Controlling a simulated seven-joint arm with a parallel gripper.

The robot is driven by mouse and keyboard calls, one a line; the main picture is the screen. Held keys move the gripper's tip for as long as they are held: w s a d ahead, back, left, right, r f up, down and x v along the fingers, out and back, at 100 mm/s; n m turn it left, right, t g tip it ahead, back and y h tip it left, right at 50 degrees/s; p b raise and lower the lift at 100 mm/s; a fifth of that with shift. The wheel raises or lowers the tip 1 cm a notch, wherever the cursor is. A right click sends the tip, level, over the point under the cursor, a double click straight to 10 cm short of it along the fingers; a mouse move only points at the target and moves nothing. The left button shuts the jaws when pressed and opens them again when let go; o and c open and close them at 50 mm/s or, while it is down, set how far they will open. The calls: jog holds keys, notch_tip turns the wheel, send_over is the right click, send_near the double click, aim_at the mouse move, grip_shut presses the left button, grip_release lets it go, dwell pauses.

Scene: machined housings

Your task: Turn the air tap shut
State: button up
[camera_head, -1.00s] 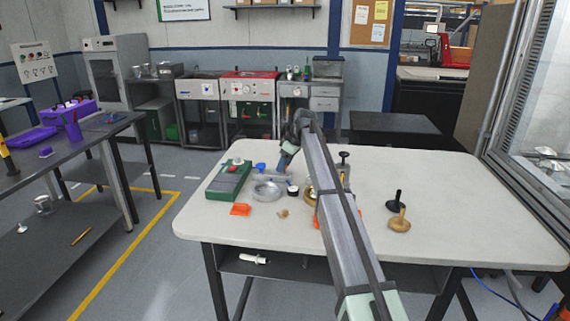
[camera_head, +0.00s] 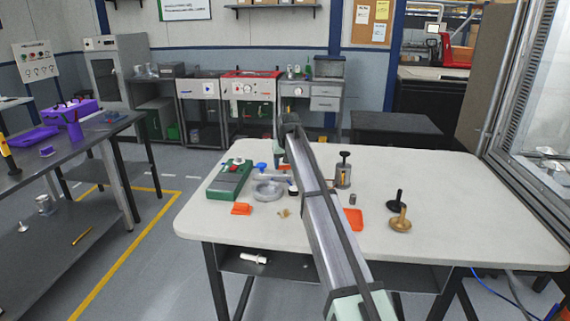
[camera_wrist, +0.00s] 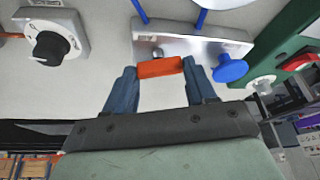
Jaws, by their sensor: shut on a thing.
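In the wrist view, a metal block (camera_wrist: 185,47) carries an orange bar-shaped handle (camera_wrist: 160,67), which looks like the air tap's lever, and a round blue knob (camera_wrist: 230,69). My gripper (camera_wrist: 160,72) is shut on the orange handle, with a blue-grey finger at each end of it. The handle lies crosswise in this view; its pivot is not clear. In the head view, the blue knob (camera_head: 261,166) shows left of my gripper, and my arm partly covers the block.
A white box with a black dial (camera_wrist: 51,45) is left of the fingers in the wrist view. In the head view, a green case (camera_head: 229,180), a round metal dish (camera_head: 268,190) and a black-topped fixture (camera_head: 343,171) stand nearby.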

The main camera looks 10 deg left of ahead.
jog(key=shift+a+m+h, duration=0.1)
jog(key=shift+m+h, duration=0.6)
jog(key=shift+m, duration=1.3)
jog(key=o, duration=1)
jog(key=shift+o, duration=0.2)
jog(key=v, duration=1.3)
jog(key=shift+s+r, duration=0.3)
jog(key=shift+r, duration=0.05)
jog(key=shift+a, duration=0.1)
